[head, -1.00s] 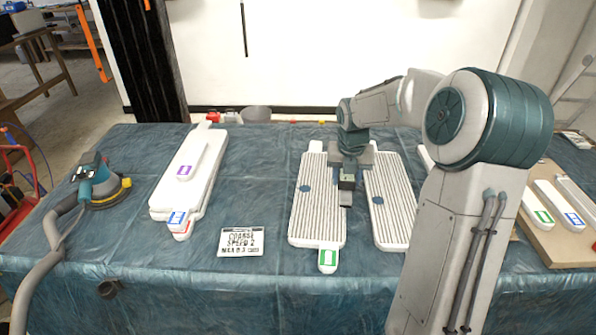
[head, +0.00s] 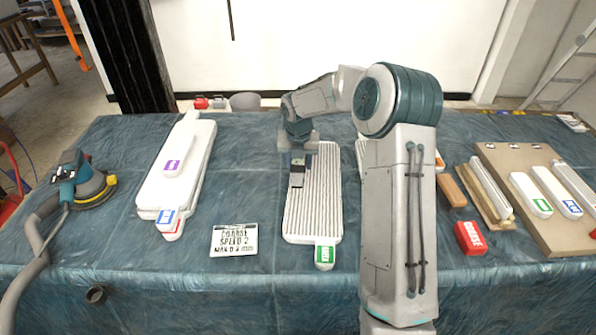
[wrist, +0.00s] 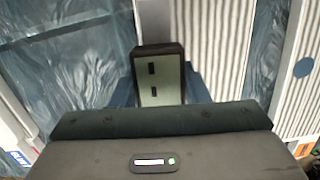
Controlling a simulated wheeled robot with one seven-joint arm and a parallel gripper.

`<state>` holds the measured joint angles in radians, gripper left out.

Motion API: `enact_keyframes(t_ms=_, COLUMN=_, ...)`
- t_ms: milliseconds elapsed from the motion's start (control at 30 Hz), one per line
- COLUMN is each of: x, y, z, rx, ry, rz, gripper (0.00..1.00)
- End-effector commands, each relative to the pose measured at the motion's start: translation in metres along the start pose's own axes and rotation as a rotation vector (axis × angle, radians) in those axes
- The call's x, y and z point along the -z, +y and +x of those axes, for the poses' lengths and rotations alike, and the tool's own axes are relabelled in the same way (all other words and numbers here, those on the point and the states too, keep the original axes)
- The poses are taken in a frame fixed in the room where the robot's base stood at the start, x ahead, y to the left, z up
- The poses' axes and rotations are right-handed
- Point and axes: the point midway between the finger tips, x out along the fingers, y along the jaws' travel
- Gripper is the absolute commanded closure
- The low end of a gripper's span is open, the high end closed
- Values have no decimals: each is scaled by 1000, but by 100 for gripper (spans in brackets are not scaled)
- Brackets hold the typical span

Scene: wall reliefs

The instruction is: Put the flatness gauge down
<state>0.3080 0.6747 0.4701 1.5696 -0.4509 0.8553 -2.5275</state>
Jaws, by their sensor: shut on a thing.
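My gripper (head: 298,157) is shut on the flatness gauge (head: 297,177), a small dark block with a pale face. In the head view the gauge shows in front of the left side of a white ribbed panel (head: 322,195). In the wrist view the gauge (wrist: 160,78) points away between the jaws (wrist: 160,95), beside a ribbed panel (wrist: 212,50), with blue cloth on its left. I cannot tell whether the gauge touches anything below. A second ribbed panel (wrist: 305,85) shows at the right of the wrist view; my arm mostly hides it in the head view.
White stacked boards (head: 178,185) lie left of the ribbed panel on the blue-covered table (head: 120,165). A sign (head: 234,240) lies between them at the front. A sander (head: 80,180) is far left. A red block (head: 470,238) and a brown board (head: 500,160) with sanding blocks are right.

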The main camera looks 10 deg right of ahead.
Motion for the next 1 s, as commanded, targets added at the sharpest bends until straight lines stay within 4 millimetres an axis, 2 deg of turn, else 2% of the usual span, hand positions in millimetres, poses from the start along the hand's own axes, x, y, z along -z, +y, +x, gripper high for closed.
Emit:
enact_keyframes(t_ms=133, x=0, y=2, z=10, rx=0, ry=1, rz=0, gripper=85)
enact_keyframes(t_ms=367, x=5, y=1, z=40, rx=1, ry=1, rz=0, gripper=85)
enact_keyframes(t_ms=733, x=6, y=1, z=44, rx=0, ry=0, rz=1, gripper=85)
enact_keyframes(t_ms=767, x=6, y=1, z=44, rx=1, ry=0, rz=1, gripper=50)
enact_keyframes(t_ms=800, x=6, y=1, z=44, rx=1, ry=0, rz=1, gripper=39)
enact_keyframes(t_ms=1000, x=6, y=0, z=44, rx=1, ry=0, rz=1, gripper=37)
